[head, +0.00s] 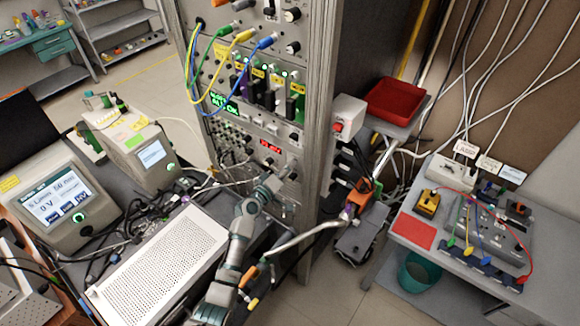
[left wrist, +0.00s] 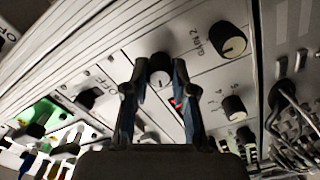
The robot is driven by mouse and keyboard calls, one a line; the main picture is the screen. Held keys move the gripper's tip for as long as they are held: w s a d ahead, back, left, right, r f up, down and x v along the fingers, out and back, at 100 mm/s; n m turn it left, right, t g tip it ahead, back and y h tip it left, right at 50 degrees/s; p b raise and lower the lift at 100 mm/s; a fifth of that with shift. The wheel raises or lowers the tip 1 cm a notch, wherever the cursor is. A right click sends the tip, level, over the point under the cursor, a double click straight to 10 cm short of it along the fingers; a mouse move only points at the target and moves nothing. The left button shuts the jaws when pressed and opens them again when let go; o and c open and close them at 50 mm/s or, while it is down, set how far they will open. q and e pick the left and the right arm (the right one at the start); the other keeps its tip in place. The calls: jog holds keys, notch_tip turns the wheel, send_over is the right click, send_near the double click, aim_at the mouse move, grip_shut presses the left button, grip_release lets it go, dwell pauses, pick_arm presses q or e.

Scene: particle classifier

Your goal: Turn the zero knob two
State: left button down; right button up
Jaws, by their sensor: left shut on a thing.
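My left gripper (left wrist: 160,68) is shut on a black round knob (left wrist: 159,77) with a pale face, on the grey panel of the rack. One finger sits on each side of it in the left wrist view. I cannot read this knob's own label. A knob marked GAIN 2 (left wrist: 228,40) is just right of it, and another black knob (left wrist: 234,107) is lower right. In the head view my left gripper (head: 282,186) is at the rack's lower front, and the held knob is too small to make out. My right gripper is not in view.
The rack (head: 315,120) carries cables, a green display (head: 224,103) and a red display (head: 270,146) above the gripper. A white perforated box (head: 160,262) and two instruments stand left. A low table (head: 465,262) with wired devices stands right.

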pick_arm(q)
jog(key=n+p, duration=0.1)
jog(key=n, duration=0.2)
jog(key=f+n, duration=0.1)
jog(key=n, duration=0.2)
jog(key=shift+s+p, duration=0.15)
jog(key=shift+p, duration=0.2)
dwell(0.4)
jog(key=c, duration=0.9)
grip_release()
jog(key=shift+c, duration=0.2)
jog(key=shift+a+r, duration=0.2)
jog(key=shift+r, duration=0.1)
jog(key=v, duration=1.2)
jog(key=shift+f, duration=0.15)
